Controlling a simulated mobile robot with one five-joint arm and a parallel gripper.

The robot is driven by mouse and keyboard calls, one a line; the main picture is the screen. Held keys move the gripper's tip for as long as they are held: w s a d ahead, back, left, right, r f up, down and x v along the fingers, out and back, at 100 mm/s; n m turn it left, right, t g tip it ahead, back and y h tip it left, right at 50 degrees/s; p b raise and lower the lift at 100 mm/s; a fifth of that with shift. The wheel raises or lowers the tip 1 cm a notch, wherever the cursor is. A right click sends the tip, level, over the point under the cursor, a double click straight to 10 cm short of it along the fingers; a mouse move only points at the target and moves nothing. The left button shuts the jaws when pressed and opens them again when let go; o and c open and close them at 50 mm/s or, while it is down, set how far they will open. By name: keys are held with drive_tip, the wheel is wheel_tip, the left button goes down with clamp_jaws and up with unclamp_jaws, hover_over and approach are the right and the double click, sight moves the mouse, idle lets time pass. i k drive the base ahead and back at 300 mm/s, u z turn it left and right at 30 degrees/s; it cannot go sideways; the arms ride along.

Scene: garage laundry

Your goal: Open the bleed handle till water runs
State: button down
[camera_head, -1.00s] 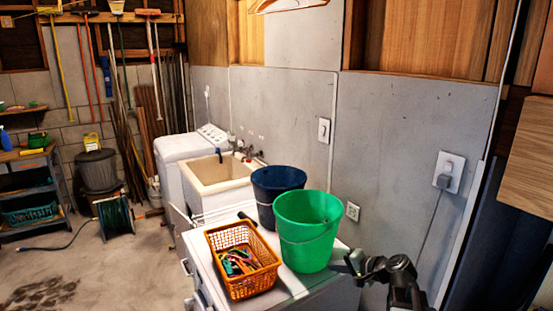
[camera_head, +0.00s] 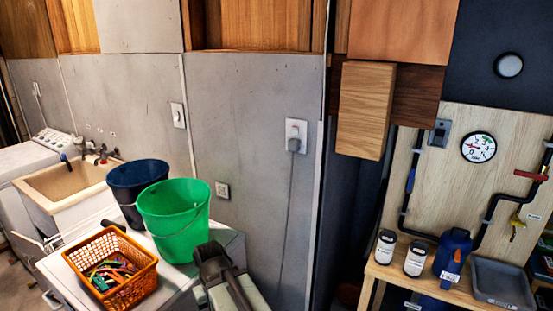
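A wooden panel (camera_head: 455,165) at the right carries black piping, a round gauge (camera_head: 478,147) and two handles. A red handle (camera_head: 530,174) sits on the pipe near the right edge. The label is too small to read, so I cannot tell which handle is the bleed handle. No running water shows. My arm (camera_head: 215,268) rises at the bottom, left of the middle, in front of the green bucket and well away from the panel. I cannot make out its gripper fingers.
A wooden bench (camera_head: 376,273) below the panel holds two jars, a blue container (camera_head: 453,254) and a grey tray (camera_head: 502,285). A green bucket (camera_head: 174,222), dark blue bucket (camera_head: 133,178) and orange basket (camera_head: 146,285) stand at left. A wooden cupboard (camera_head: 365,108) juts out above.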

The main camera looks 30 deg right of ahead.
sight(516, 222)
drive_tip(key=z, duration=2.25)
drive_tip(key=k, duration=1.35)
drive_tip(key=u, duration=0.35)
drive_tip(key=i, duration=0.75)
drive_tip(key=u, duration=0.5)
drive_tip(key=i, duration=1.15)
drive_tip(key=z, duration=0.5)
